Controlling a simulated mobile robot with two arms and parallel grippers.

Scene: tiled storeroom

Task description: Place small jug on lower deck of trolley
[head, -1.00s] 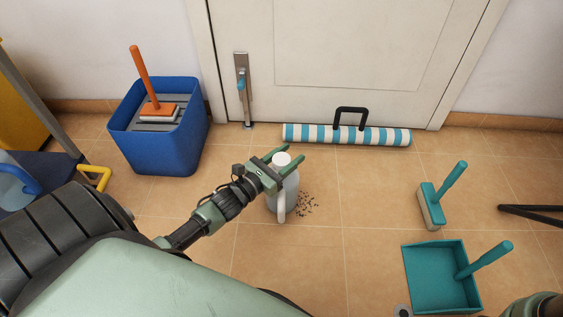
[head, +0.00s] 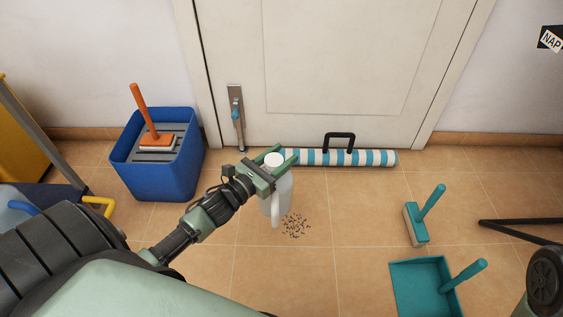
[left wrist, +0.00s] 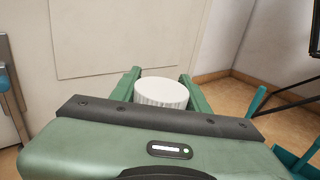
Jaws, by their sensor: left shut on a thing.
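The small jug (head: 283,191) is white with a white cap and a side handle. In the left wrist view the cap (left wrist: 161,93) sits between the two green fingers. The jug is upright and seems slightly off the floor, beside a patch of dark specks. A dark blue deck (head: 62,194) with a yellow handle at the left edge looks like part of the trolley; my arm hides much of it. My right gripper is not in view.
A blue bin (head: 165,178) with an orange-handled brush (head: 145,112) stands left of the jug. A striped roll (head: 345,158) lies along the door (head: 340,60). A teal brush (head: 418,222) and dustpan (head: 415,285) are at right.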

